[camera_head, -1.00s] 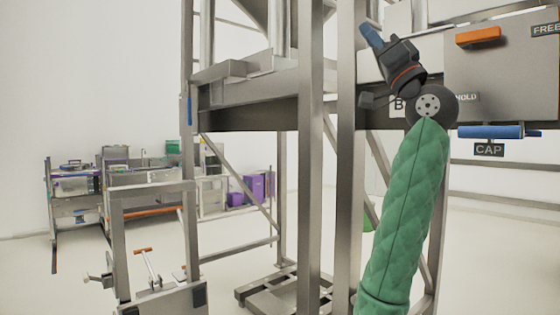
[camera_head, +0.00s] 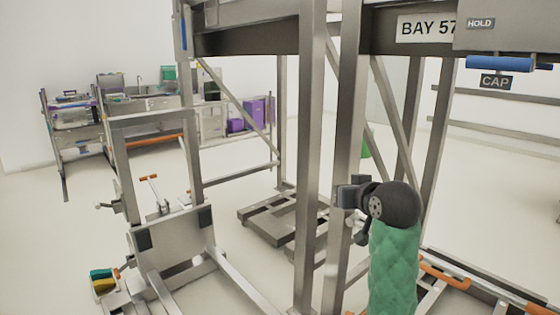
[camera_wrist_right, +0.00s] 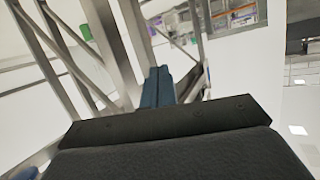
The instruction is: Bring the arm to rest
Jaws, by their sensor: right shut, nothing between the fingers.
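My right arm, in a green quilted sleeve (camera_head: 394,268), rises from the bottom of the head view, right of centre. Its dark wrist end (camera_head: 395,204) is in front of the steel frame's uprights. My right gripper (camera_wrist_right: 157,86) shows in the right wrist view as two blue fingers shut together, with nothing between them. In the head view the fingers cannot be made out. My left gripper is in neither view.
Steel uprights (camera_head: 308,160) stand close to the wrist. A panel with a blue handle (camera_head: 500,64) and CAP label is at upper right. A low steel frame with orange handles (camera_head: 445,272) is at lower right. A wheeled steel cart (camera_head: 175,245) stands left. Open floor lies beyond.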

